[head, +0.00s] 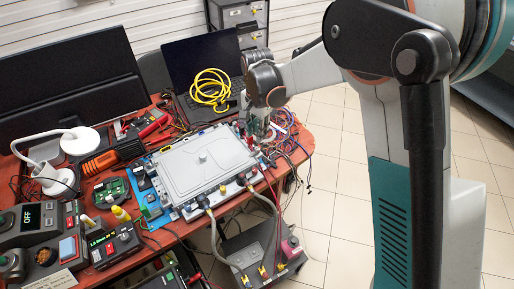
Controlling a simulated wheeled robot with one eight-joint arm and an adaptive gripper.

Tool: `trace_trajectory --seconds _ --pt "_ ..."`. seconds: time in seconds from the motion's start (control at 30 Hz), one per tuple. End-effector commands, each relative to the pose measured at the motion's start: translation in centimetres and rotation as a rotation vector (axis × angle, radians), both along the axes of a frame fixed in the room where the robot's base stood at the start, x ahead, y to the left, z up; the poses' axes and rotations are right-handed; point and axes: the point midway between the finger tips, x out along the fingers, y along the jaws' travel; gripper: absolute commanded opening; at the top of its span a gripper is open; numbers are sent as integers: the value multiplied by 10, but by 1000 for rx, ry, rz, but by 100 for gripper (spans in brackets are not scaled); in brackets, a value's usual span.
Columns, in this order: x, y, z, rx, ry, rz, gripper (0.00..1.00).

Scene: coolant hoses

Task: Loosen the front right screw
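A light grey flat unit (200,163) with a raised lid and a small round knob on top lies on a blue mat (152,198) on the red-brown table. Its screws are too small to pick out, so I cannot tell which is the front right one. My arm reaches in from the right, and my gripper (260,128) points down by the unit's right-hand far corner. The fingers are small and mixed with cables behind them. I cannot tell whether they are open or shut, or whether they touch anything.
Two hoses (260,198) run from the unit's front edge down to a grey box (262,252) below. Loose coloured wires (288,135) lie right of the unit. A laptop (203,62) with a yellow cable (210,88) stands behind. Control boxes (112,246) crowd the left. Open floor lies right.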

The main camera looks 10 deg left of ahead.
Motion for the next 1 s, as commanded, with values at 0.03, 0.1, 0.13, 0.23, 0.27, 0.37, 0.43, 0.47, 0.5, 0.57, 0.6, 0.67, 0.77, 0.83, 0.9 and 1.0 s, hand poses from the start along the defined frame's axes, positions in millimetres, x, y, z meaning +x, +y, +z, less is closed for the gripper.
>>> trace_trajectory --seconds 0.03,0.1,0.13,0.23,0.27,0.37,0.43,0.47,0.5,0.57,0.6,0.67,0.77,0.83,0.9,1.0 --pt "0 0 -14 0 0 0 25" --pt "0 0 -27 0 0 0 25" --pt "0 0 -33 0 0 0 25" --pt "0 0 -50 0 0 0 25" --pt "0 0 -54 0 0 0 25" --pt "0 0 -66 0 0 0 25" --pt "0 0 -72 0 0 1 25" --pt "0 0 -74 0 0 1 25" --pt "0 0 -76 0 0 1 25" --pt "0 0 -77 0 0 1 25" --pt "0 0 -78 0 0 1 25" --pt "0 0 -78 0 0 1 25" --pt "0 0 -78 0 0 1 25" --pt "0 0 -78 0 0 1 25" --pt "0 0 -78 0 0 1 14" --pt "0 0 -78 0 0 1 0"
